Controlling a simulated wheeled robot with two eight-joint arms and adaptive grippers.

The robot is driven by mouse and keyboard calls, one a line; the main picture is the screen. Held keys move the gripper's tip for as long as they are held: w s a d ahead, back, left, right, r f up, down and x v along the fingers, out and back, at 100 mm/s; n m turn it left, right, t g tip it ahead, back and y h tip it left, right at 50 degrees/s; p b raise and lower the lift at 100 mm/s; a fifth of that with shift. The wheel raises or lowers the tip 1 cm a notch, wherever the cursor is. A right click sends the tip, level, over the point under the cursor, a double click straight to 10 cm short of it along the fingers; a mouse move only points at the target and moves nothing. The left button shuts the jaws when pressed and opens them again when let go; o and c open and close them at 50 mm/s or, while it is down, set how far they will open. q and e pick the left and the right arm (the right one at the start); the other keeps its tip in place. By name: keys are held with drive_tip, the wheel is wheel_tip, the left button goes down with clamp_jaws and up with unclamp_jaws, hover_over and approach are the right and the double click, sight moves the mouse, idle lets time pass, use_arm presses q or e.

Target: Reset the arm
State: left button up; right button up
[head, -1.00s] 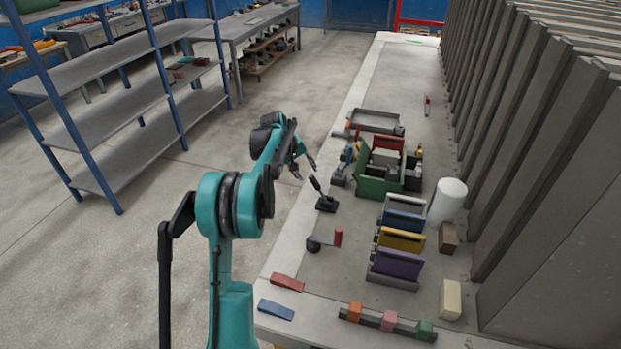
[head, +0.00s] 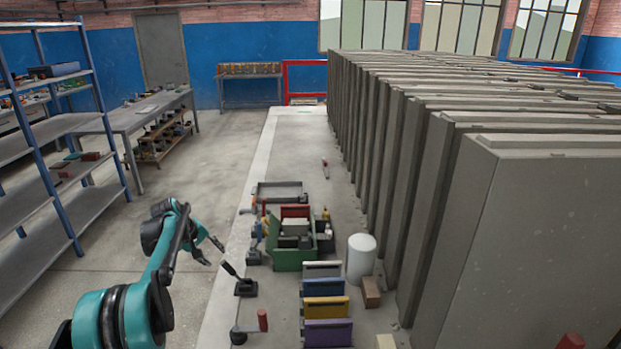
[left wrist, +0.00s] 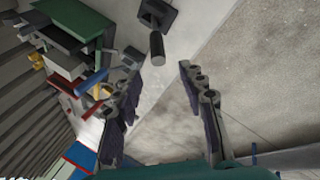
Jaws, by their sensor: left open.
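My left arm, teal and black, comes in at the lower left of the head view. Its gripper (head: 212,252) hangs over the floor just left of the bench edge, beside a black lever on a square base (head: 245,287). In the left wrist view the two fingers of my left gripper (left wrist: 165,85) stand wide apart with nothing between them. The lever's black handle (left wrist: 157,46) shows beyond the fingertips, apart from them. My right gripper is not in view.
A long concrete bench (head: 297,135) carries a green toolbox (head: 286,259), a white cylinder (head: 360,260), upright coloured panels and a red-handled crank (head: 262,320). Tall grey panels (head: 480,200) line its right side. A blue-framed shelf (head: 40,150) stands left, with open floor between.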

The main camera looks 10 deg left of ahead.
use_arm(q)
drive_tip(key=s+d+r+m+y, duration=0.1)
drive_tip(key=s+d+r+m, duration=0.2)
drive_tip(key=s+d+r, duration=0.5)
drive_tip(key=s+d+r+m, duration=0.1)
drive_tip(key=s+d+m, duration=0.1)
drive_tip(key=s+d, duration=0.75)
drive_tip(key=s+d+f+m+t, duration=0.1)
drive_tip(key=s+d+f+m, duration=0.2)
drive_tip(key=s+d, duration=0.3)
drive_tip(key=s+d+f+m+t, duration=0.1)
drive_tip(key=s+d+f+m, duration=0.1)
drive_tip(key=s+d, duration=0.4)
drive_tip(key=s+f, duration=0.1)
drive_tip(key=s, duration=0.3)
drive_tip(key=shift+d+f+m+y, duration=0.15)
drive_tip(key=shift+f+m+y, duration=0.15)
drive_tip(key=shift+f+m, duration=0.1)
